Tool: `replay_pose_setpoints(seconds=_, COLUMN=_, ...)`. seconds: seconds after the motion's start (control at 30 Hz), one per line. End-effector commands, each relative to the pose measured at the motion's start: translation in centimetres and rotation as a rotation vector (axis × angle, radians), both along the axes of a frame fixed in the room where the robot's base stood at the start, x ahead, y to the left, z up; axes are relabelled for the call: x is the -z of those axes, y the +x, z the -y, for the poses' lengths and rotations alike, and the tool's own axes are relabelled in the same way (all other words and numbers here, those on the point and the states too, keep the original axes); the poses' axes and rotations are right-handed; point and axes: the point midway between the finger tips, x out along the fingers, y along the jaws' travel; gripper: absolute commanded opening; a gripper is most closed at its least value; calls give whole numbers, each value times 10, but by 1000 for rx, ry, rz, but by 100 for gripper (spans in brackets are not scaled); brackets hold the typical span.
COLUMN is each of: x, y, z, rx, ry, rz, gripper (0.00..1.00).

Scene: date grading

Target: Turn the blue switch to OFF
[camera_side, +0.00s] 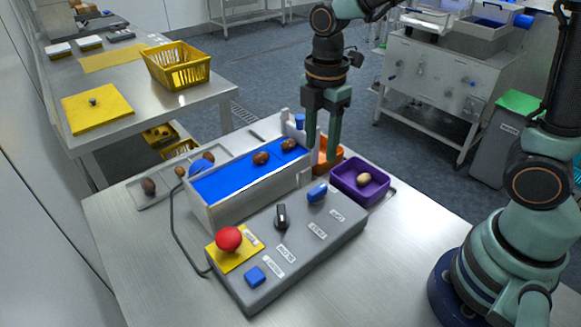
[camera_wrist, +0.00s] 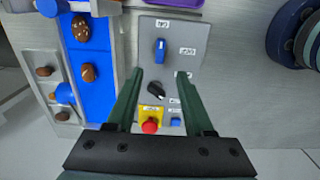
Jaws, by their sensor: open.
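The blue switch (camera_side: 317,194) is on the far right part of the grey control box (camera_side: 332,238). In the wrist view the blue switch (camera_wrist: 160,51) stands lengthwise, in line with a white label above it; another label is to its right. The label words are too small to read surely. My gripper (camera_side: 322,152) is open and empty, raised above and behind the box's far end. In the wrist view my gripper (camera_wrist: 158,76) points down, its fingertips on either side just below the switch in the picture, not touching it.
A black knob (camera_side: 282,216), red button (camera_side: 228,239) and blue button (camera_side: 255,277) share the box. A blue conveyor (camera_side: 230,182) with dates runs behind it. A purple bin (camera_side: 377,191) and an orange bin (camera_side: 327,166) stand near my gripper. The table's front is clear.

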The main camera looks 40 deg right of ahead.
Motion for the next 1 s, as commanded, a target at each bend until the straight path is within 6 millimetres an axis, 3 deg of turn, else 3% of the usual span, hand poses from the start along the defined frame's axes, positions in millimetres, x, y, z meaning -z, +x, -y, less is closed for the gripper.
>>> replay_pose_setpoints(seconds=0.5, x=92, y=-2, z=1, rx=4, ry=-1, rz=-4, gripper=52)
replay_pose_setpoints(seconds=0.7, x=106, y=-1, z=0, rx=5, ry=0, rz=-1, gripper=52)
replay_pose_setpoints(seconds=1.0, x=108, y=0, z=0, rx=5, ry=0, rz=1, gripper=52)
